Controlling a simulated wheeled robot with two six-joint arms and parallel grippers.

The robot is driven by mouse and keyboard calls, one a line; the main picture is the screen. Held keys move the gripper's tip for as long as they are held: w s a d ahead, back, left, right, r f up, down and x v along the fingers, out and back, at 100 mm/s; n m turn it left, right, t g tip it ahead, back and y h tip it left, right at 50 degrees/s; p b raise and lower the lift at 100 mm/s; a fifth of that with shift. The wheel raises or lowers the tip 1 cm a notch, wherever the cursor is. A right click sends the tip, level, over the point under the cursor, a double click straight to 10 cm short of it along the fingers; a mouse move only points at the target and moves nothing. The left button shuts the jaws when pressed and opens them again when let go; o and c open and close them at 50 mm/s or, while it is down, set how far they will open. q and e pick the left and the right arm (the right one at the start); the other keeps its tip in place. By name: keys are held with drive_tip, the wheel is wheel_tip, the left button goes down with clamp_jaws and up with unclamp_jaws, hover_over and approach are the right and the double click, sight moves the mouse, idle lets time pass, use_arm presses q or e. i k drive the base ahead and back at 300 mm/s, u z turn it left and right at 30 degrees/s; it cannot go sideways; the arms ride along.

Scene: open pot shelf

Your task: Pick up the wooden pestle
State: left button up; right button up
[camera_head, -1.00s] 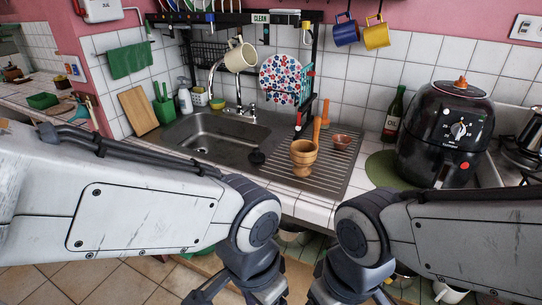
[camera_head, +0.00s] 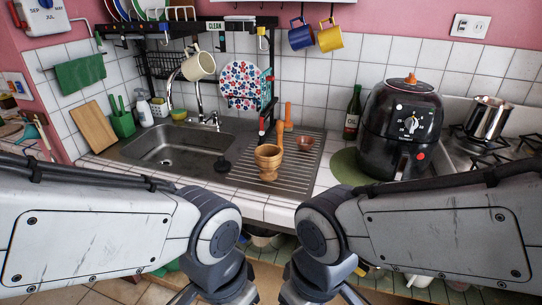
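A wooden mortar (camera_head: 268,163) stands upright on the ribbed drainboard right of the sink. A slim wooden stick, which looks like the pestle (camera_head: 280,131), rises from behind or inside the mortar; its lower end is hidden. An orange-brown wooden piece (camera_head: 288,112) shows just behind it, and I cannot tell whether it is separate. My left gripper (camera_head: 228,292) and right gripper (camera_head: 311,292) are at the bottom edge, well in front of and below the counter top. Their fingertips are cut off by the frame, and nothing held is visible.
A dark bottle (camera_head: 353,113) and a black air fryer (camera_head: 400,128) stand farther right. The counter's front edge (camera_head: 255,205) lies between my arms and the mortar.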

sight(279, 124)
drive_tip(key=u, duration=0.75)
drive_tip(key=i, duration=1.5)
drive_tip(key=z, duration=0.8)
